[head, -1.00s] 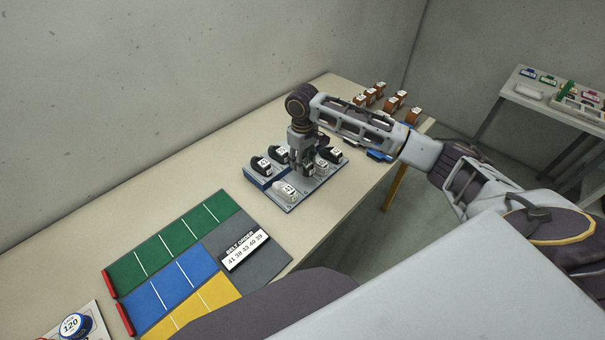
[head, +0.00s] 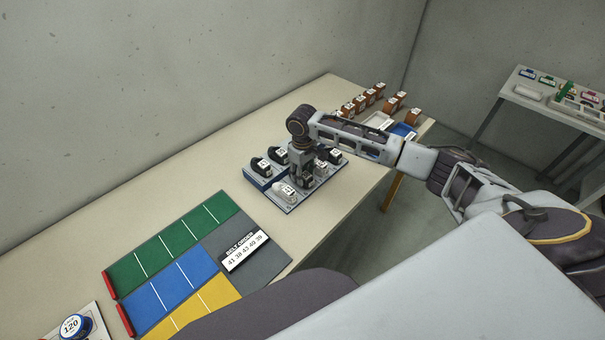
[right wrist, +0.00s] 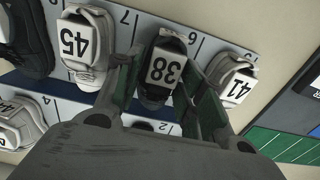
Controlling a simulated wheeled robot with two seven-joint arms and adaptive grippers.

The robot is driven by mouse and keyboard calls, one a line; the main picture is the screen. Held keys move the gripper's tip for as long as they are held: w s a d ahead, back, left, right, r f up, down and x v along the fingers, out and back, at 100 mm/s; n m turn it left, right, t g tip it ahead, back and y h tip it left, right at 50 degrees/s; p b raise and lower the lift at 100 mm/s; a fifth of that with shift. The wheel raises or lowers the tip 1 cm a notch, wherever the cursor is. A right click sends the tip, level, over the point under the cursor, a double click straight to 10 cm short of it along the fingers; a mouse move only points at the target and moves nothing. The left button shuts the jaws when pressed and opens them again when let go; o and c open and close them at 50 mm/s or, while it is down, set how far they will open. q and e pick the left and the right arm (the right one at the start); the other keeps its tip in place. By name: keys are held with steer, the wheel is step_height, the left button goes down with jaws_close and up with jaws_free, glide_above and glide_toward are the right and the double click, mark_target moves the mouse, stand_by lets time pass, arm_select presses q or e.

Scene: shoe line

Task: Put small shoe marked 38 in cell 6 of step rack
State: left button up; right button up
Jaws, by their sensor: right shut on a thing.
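The small black shoe marked 38 (right wrist: 166,65) is between the two fingers of my right gripper (right wrist: 160,85) in the right wrist view. The gripper is shut on it. The shoe is at the step rack (right wrist: 222,47), in the row with labels 7, 6 and 5, just left of the label 6. Whether its sole touches the rack is hidden. My left gripper is not in view.
In the right wrist view, a white shoe marked 45 (right wrist: 85,45) and a light shoe marked 41 (right wrist: 232,80) flank it closely. The coloured belt mat (head: 170,245) and order card (head: 245,250) lie left of the rack. Brown shoes (head: 370,97) stand at the far end.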

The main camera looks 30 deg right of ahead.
steer(key=shift+f, duration=0.2)
steer(key=shift+f, duration=0.1)
steer(key=o, duration=1)
step_height(320, 180, up, 12)
steer(key=shift+r, duration=0.15)
stand_by(0.4)
stand_by(0.7)
